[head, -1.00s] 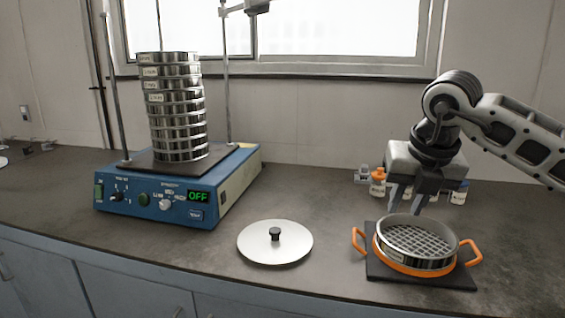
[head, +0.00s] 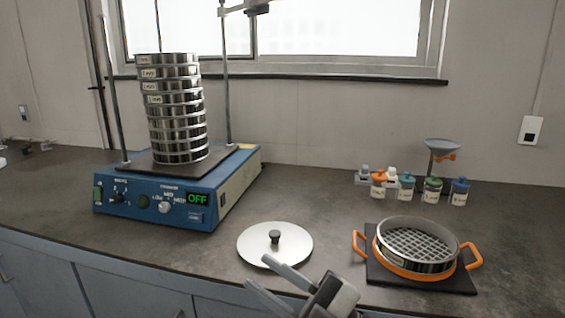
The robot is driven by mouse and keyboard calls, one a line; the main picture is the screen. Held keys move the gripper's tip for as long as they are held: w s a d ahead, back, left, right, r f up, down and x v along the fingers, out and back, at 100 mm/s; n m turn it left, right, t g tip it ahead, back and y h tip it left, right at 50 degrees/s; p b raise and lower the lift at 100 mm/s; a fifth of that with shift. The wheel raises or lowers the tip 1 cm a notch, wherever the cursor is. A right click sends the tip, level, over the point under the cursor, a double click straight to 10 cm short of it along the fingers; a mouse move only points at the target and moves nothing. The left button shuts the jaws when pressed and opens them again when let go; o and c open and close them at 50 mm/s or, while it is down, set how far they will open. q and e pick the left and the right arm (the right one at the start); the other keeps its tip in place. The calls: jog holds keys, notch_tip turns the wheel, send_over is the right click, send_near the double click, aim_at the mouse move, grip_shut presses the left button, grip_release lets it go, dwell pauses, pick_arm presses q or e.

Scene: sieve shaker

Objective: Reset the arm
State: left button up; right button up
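My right gripper (head: 264,278) is at the bottom middle of the head view, in front of the round lid (head: 290,246). Its two fingers are spread apart with nothing between them. A round mesh sieve (head: 418,243) sits in an orange-handled holder (head: 473,252) on a black mat (head: 462,281) at the right, clear of the gripper. A stack of several metal sieves (head: 178,124) stands on the blue sieve shaker (head: 157,203), whose display reads OFF. My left gripper is outside the view.
Several small capped bottles (head: 432,190) stand behind the sieve, with a funnel on a stand (head: 442,146) at their back. Vertical rods (head: 226,90) rise from the shaker.

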jog(key=w+d+f+m+t+h, duration=0.1)
jog(key=d+f+m+t+h, duration=0.65)
jog(key=m, duration=0.55)
jog(key=s+d+f+m+g+h, duration=0.2)
jog(key=s+f+m+h, duration=0.1)
jog(key=f, duration=0.3)
jog(key=s+d+f+m+g+h, duration=0.2)
jog(key=s+d+f+m+h, duration=0.1)
jog(key=s+f, duration=0.2)
jog(key=s+d+f+m+g+h, duration=0.2)
jog(key=s+f+h, duration=0.2)
jog(key=f, duration=0.5)
jog(key=shift+s+d+m+p, duration=0.35)
jog(key=shift+s+m, duration=0.05)
